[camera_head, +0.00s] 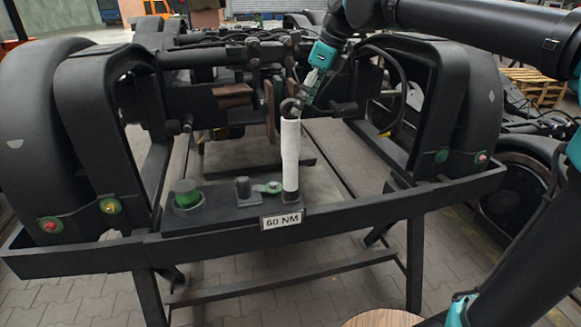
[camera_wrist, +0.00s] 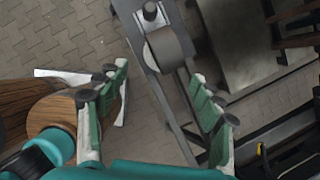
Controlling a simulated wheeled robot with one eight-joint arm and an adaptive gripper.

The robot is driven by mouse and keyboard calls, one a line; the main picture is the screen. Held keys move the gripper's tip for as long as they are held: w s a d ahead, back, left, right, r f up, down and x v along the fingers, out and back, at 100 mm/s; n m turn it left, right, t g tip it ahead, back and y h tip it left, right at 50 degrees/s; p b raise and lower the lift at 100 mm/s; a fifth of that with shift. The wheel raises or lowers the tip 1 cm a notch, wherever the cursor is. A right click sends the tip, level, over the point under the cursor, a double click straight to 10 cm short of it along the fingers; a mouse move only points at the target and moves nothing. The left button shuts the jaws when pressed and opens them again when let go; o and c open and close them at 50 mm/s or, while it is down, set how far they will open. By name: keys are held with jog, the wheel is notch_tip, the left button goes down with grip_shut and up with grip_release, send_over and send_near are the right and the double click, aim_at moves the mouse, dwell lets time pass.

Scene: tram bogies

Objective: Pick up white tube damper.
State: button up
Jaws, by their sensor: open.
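The white tube damper (camera_head: 290,155) stands upright on the front beam of the bogie frame, above a "60 NM" label. My gripper (camera_head: 301,100) is at the damper's top, reaching down from the upper right. In the wrist view my gripper (camera_wrist: 161,75) has its two green fingers spread wide. A dark grey cylinder (camera_wrist: 170,48) shows between and beyond the fingertips; I cannot tell whether it is the damper's end. Nothing is held.
A green cap (camera_head: 186,194) and a green-ringed fitting (camera_head: 268,187) sit left of the damper on the dark beam (camera_head: 140,251). Dark bogie parts and cables crowd behind my gripper. A round wooden top (camera_wrist: 53,116) lies at the left in the wrist view.

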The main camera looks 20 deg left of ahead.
aim_at(293, 131)
jog(key=x, duration=0.9)
jog(key=shift+d+f, duration=0.2)
jog(key=shift+f, duration=0.25)
jog(key=shift+c, duration=0.3)
grip_shut()
